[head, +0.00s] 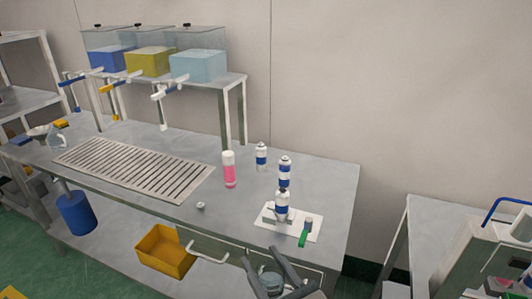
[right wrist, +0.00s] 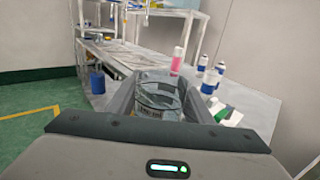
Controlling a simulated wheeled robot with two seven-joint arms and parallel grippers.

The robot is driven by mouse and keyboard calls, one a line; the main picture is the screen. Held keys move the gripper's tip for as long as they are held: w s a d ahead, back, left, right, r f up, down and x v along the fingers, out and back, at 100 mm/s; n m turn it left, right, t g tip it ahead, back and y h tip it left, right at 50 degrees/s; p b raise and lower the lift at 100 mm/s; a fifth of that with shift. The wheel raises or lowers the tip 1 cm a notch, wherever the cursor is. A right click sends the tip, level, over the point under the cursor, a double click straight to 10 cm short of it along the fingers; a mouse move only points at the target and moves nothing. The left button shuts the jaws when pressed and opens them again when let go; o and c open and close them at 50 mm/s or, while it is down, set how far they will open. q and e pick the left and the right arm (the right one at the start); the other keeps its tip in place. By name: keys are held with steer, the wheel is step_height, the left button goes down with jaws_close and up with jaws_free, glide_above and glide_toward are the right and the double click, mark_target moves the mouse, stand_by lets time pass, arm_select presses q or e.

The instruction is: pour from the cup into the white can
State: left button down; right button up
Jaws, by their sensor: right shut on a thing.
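My right gripper (head: 262,258) is at the bottom of the head view, in front of the bench, with its fingers on either side of a clear cup (head: 271,282). The cup shows large between the fingers in the right wrist view (right wrist: 158,100); its contents are hard to make out. A white can with a blue band (head: 281,208) stands upright on a white plate (head: 310,227) near the bench's right front, up and slightly right of the gripper and apart from it. My left gripper is not in view.
Two similar blue-banded cans (head: 285,172) (head: 261,157) and a pink-and-white can (head: 229,172) stand behind. A green-handled item (head: 305,234) lies on the plate. A small metal piece (head: 200,206) and a slatted grate (head: 135,168) are to the left.

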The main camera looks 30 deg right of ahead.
steer(key=w+d+r+n+y+p, duration=0.1)
steer(key=w+r+n+y+p, duration=0.2)
steer(key=w+p, duration=0.65)
steer(key=w+d+r+p, duration=0.2)
steer(key=w+d+r, duration=0.2)
steer(key=w+d, duration=0.2)
steer(key=w+d+r+y+p, duration=0.1)
steer(key=w+d+r+p, duration=0.2)
steer(key=w+d, duration=0.3)
steer(key=w, duration=0.4)
steer(key=shift+r+g, duration=0.3)
steer(key=shift+r, duration=0.1)
steer(key=shift+f, duration=0.15)
